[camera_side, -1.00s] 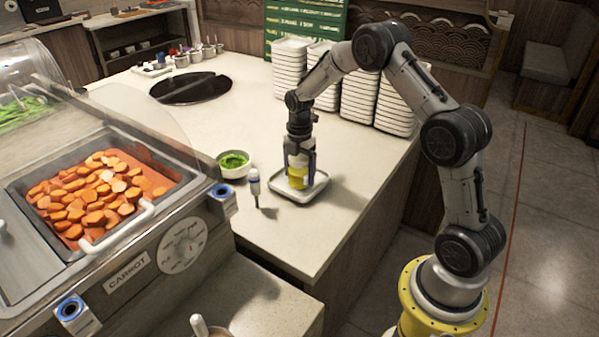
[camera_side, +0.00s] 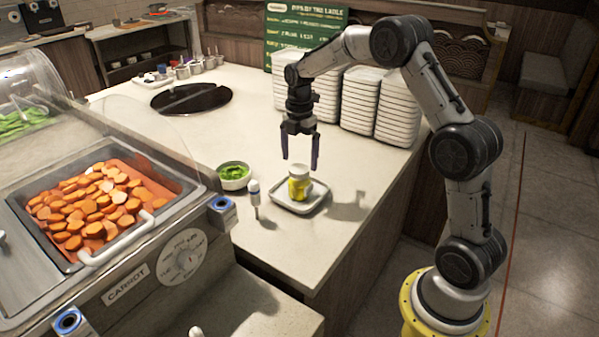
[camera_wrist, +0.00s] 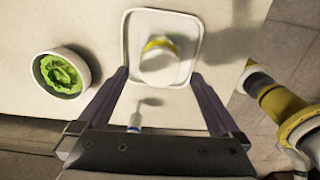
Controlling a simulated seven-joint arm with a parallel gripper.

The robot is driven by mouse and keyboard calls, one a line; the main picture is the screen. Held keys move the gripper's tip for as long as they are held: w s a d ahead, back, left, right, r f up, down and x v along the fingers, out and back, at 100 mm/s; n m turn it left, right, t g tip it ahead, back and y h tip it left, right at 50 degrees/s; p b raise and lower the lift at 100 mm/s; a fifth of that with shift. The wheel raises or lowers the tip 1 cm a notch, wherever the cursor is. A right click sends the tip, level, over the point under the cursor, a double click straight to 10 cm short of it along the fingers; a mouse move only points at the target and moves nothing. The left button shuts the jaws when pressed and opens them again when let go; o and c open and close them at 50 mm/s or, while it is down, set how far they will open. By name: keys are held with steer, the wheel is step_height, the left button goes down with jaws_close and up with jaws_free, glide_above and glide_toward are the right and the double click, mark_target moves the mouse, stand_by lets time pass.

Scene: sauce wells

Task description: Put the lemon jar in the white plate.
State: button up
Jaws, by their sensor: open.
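The lemon jar (camera_side: 299,188), yellow with a pale lid, stands upright in the white plate (camera_side: 318,199) on the counter. In the wrist view the jar (camera_wrist: 159,62) sits inside the rim of the square plate (camera_wrist: 130,42), seen from above. My gripper (camera_side: 299,166) is open and empty, above the jar and apart from it. In the wrist view its two fingers (camera_wrist: 158,78) are spread wide, with nothing between them in their grip.
A bowl of greens (camera_side: 234,176) and a small white-and-blue dispenser (camera_side: 254,195) stand left of the plate. Stacks of white trays (camera_side: 361,103) stand behind. A carrot bin (camera_side: 85,205) is at left. The counter's right edge is close to the plate.

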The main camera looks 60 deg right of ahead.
step_height(320, 180, up, 3)
steer(key=shift+f, duration=0.1)
steer(key=s+a+r+m+t, duration=0.2)
steer(key=s+a+r+m, duration=0.35)
steer(key=r, duration=0.25)
steer(key=s+a+m+t, duration=0.1)
steer(key=s+a+m, duration=0.2)
steer(key=s, duration=0.4)
steer(key=s+a+r+m+t, duration=0.1)
steer(key=s+a+m, duration=0.3)
steer(key=s, duration=0.4)
steer(key=s+a+r+m+t, duration=0.1)
steer(key=s+a+m, duration=0.2)
steer(key=s+m, duration=0.2)
steer(key=shift+s+a+t, duration=0.2)
steer(key=shift+s+t, duration=0.1)
steer(key=shift+s, duration=1.2)
steer(key=shift+m, duration=0.25)
